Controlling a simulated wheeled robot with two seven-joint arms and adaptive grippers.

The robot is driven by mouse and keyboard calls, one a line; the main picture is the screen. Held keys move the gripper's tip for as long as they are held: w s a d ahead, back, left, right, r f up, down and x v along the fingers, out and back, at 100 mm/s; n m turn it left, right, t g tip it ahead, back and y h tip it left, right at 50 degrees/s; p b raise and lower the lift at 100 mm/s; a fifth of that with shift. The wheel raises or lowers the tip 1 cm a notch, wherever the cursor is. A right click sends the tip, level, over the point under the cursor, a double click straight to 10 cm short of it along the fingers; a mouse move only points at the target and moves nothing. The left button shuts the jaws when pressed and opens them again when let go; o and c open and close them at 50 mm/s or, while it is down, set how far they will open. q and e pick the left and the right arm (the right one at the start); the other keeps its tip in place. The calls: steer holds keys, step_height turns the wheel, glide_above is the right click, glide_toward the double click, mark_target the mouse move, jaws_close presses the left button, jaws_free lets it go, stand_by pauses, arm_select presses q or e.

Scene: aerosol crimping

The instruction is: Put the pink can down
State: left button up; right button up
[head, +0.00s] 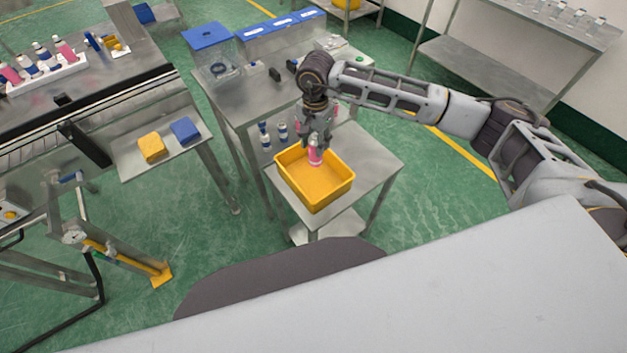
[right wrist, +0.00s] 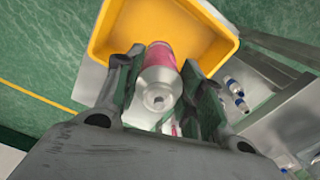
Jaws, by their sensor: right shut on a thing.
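A pink can (head: 315,153) with a silvery end is held in my right gripper (head: 316,138). The can hangs roughly upright over the yellow bin (head: 335,192) in the head view. In the right wrist view the can (right wrist: 158,80) sits between the two fingers of my right gripper (right wrist: 155,85), with the yellow bin (right wrist: 100,42) beyond it. The bin's visible floor is bare. I cannot tell whether the can touches the bin's floor. My left gripper is not in view.
The bin stands on a small metal table (head: 375,160). Small blue-capped bottles (head: 282,130) stand just behind it. A metal bench (head: 235,100) with a blue-lidded box (head: 207,45) is at the back. A yellow block (head: 151,147) and a blue block (head: 185,131) lie on a shelf at left.

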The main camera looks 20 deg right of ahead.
steer(key=m, duration=0.4)
steer(key=shift+a, duration=0.15)
steer(key=m, duration=0.4)
steer(key=shift+a+f+m, duration=0.1)
steer(key=shift+m, duration=0.3)
steer(key=m, duration=0.4)
steer(key=shift+w, duration=0.1)
steer(key=m, duration=0.7)
steer(key=shift+m, duration=0.4)
steer(key=m, duration=0.8)
steer(key=shift+m, duration=2)
